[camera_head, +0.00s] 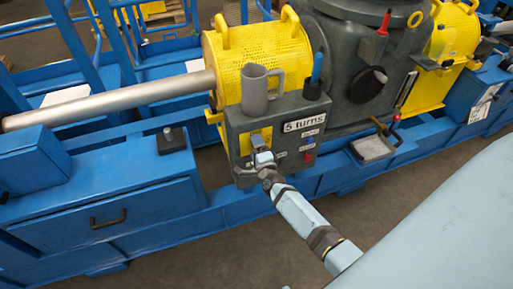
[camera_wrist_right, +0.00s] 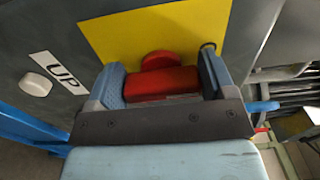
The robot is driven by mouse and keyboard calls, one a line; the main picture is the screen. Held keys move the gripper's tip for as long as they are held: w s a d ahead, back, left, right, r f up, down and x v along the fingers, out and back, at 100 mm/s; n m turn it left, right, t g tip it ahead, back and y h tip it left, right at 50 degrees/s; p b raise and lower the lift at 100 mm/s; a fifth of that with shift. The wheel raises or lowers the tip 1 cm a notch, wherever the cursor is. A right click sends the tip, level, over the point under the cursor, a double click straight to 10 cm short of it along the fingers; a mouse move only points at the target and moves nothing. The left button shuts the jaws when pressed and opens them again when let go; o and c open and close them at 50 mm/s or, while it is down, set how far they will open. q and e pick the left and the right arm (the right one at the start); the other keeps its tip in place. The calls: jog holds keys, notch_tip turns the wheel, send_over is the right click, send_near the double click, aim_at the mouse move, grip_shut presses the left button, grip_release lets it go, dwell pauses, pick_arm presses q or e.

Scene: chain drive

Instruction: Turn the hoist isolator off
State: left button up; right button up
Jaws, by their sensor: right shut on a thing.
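The hoist isolator is a red rotary handle (camera_wrist_right: 160,80) on a yellow plate (camera_wrist_right: 150,35), seen in the right wrist view. The yellow plate also shows in the head view (camera_head: 262,135) on the front of a grey control box (camera_head: 236,122). My right gripper (camera_wrist_right: 165,85) has its two blue-grey fingers on either side of the red handle and is shut on it. In the head view my right gripper (camera_head: 262,158) reaches the box front and hides the handle. My left gripper is not in view.
A grey mug (camera_head: 256,92) and a blue-topped dark holder (camera_head: 314,82) stand on the box. A "5 turns" label (camera_head: 304,122) and a red button (camera_head: 308,157) are on its front. An "UP" label (camera_wrist_right: 60,72) is beside the plate.

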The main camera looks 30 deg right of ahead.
jog(key=o, duration=0.9)
jog(key=v, duration=1.4)
jog(key=shift+f, duration=0.1)
